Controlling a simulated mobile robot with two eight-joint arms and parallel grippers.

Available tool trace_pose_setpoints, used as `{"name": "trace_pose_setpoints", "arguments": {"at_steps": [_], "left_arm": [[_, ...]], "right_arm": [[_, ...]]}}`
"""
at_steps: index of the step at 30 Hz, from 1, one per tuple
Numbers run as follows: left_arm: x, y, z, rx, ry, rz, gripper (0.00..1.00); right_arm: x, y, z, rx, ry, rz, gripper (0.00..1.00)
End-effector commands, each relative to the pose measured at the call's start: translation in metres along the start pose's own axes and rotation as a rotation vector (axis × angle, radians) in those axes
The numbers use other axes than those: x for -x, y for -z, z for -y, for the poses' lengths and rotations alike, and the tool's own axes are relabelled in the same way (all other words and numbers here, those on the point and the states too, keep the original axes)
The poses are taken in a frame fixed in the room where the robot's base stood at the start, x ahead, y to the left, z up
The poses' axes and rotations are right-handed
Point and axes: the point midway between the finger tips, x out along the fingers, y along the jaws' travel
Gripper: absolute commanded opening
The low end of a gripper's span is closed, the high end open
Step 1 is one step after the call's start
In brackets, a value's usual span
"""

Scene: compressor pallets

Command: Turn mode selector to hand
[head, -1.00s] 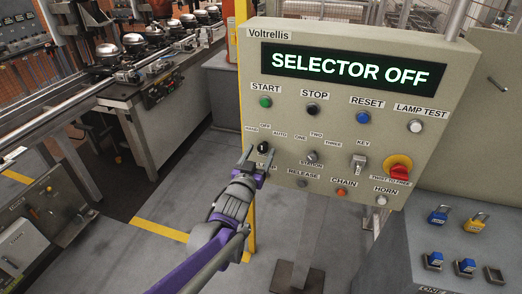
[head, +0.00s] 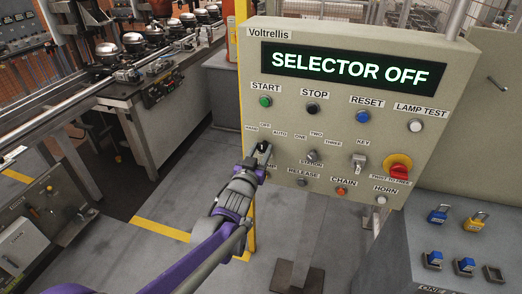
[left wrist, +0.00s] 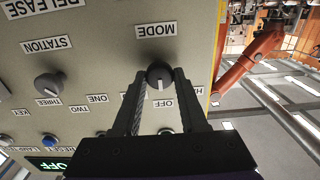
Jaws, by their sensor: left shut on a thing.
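The mode selector (head: 264,147) is a black knob at the left of the control panel (head: 340,100), with OFF, HAND and AUTO labels around it. In the left wrist view the knob (left wrist: 159,75) shows upside down, its white pointer line toward the OFF label. My left gripper (head: 258,157) is at the panel, its fingers closed on both sides of the knob. In the left wrist view the fingertips (left wrist: 158,76) flank the knob. The panel display (head: 345,68) reads SELECTOR OFF. My right gripper is not in view.
The station knob (head: 312,156), key switch (head: 359,163) and red emergency stop (head: 398,169) lie to the right. The green start button (head: 265,101) is above. A grey box with padlocks (head: 455,240) stands lower right. A yellow post (head: 247,215) runs beside the panel's left edge.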

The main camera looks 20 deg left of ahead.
Motion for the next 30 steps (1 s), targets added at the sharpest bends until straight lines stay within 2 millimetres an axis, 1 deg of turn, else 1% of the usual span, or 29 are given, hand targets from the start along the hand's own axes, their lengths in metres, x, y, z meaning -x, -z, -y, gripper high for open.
{"name": "trace_pose_setpoints", "arguments": {"at_steps": [5, 11, 30], "left_arm": [[0.000, 0.000, 0.000, 0.024, 0.000, 0.000, 0.00], [0.000, -0.001, 0.001, 0.118, 0.000, 0.000, 0.00], [0.000, -0.001, 0.002, 0.621, 0.000, 0.000, 0.00]], "right_arm": [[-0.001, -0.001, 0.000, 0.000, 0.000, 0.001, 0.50], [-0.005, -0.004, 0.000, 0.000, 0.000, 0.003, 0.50], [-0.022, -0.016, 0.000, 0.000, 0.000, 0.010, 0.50]]}}
